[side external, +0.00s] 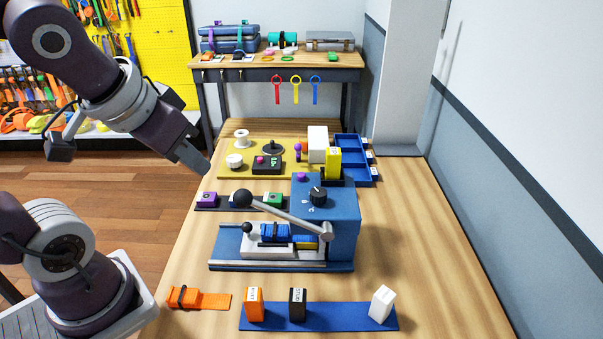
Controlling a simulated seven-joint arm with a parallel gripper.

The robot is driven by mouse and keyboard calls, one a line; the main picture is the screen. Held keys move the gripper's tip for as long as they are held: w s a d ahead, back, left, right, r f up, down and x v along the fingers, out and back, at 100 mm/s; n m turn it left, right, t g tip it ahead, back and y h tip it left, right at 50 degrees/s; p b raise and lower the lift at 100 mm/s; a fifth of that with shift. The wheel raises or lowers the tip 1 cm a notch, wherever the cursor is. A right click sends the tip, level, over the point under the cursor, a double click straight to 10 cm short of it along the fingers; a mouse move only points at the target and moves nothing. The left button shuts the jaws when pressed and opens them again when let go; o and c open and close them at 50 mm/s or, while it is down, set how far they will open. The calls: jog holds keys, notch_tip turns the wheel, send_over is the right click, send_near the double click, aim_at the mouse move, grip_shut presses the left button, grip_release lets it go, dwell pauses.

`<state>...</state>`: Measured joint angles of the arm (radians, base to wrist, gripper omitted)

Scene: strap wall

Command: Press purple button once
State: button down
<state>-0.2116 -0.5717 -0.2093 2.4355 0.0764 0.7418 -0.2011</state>
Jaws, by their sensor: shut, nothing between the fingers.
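A purple button-like cap (301,176) sits on top of the blue machine (340,222), near its back left corner. A purple block with a dark round mark (207,199) sits at the left end of a dark strip; I cannot tell which of the two is the task's button. My gripper (206,172) is shut and empty.
The machine has a long lever with a black ball (242,198) and a black knob (318,196). A yellow block (333,163), white block (318,144) and blue tray (367,179) stand behind. A blue mat (345,317) with upright blocks lies in front. The table's right side is clear.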

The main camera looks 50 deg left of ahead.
jog(key=w+a+f+n, duration=0.2)
jog(key=w+n, duration=0.1)
jog(key=w, duration=1)
jog(key=n+t+h, duration=0.3)
jog(key=n, duration=0.1)
send_over(301, 176)
jog(key=shift+s+a+r, duration=0.2)
jog(key=shift+s+r, duration=0.05)
jog(key=shift+r, duration=0.1)
jog(key=shift+y, duration=0.3)
jog(key=shift+f, duration=4.45)
jog(key=shift+f, duration=0.1)
jog(key=shift+f, duration=0.3)
